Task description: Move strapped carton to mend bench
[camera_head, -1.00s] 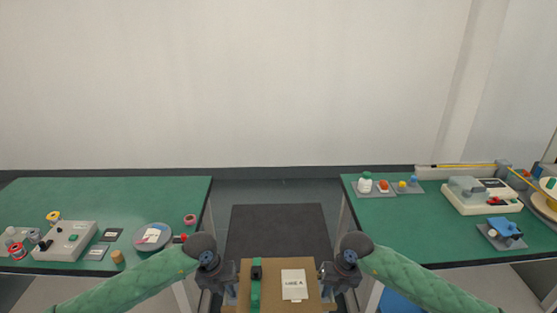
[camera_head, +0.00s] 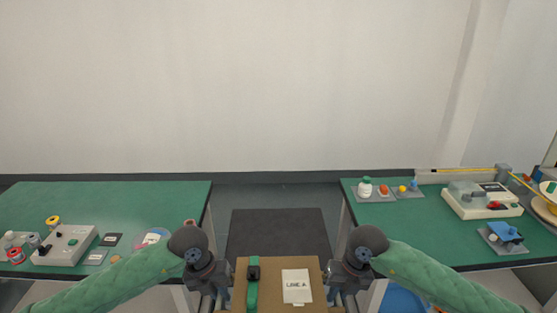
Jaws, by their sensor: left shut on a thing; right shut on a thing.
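A brown carton (camera_head: 273,289) with a green strap (camera_head: 252,291), a dark buckle and a white label reading "LINE A" (camera_head: 297,286) is at the bottom centre of the head view. My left gripper (camera_head: 228,291) is at its left side and my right gripper (camera_head: 330,291) at its right side, both shut on it. The fingertips and the carton's lower part are hidden or out of frame. Two green-topped benches stand at the left (camera_head: 105,200) and right (camera_head: 400,220); I cannot tell which is the mend bench.
The left bench holds a grey control box (camera_head: 66,246), spools and small plates. The right bench holds a beige machine (camera_head: 482,201), a white bottle (camera_head: 366,187) and a blue part (camera_head: 505,232). A dark floor mat (camera_head: 279,236) lies in the clear gap between the benches.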

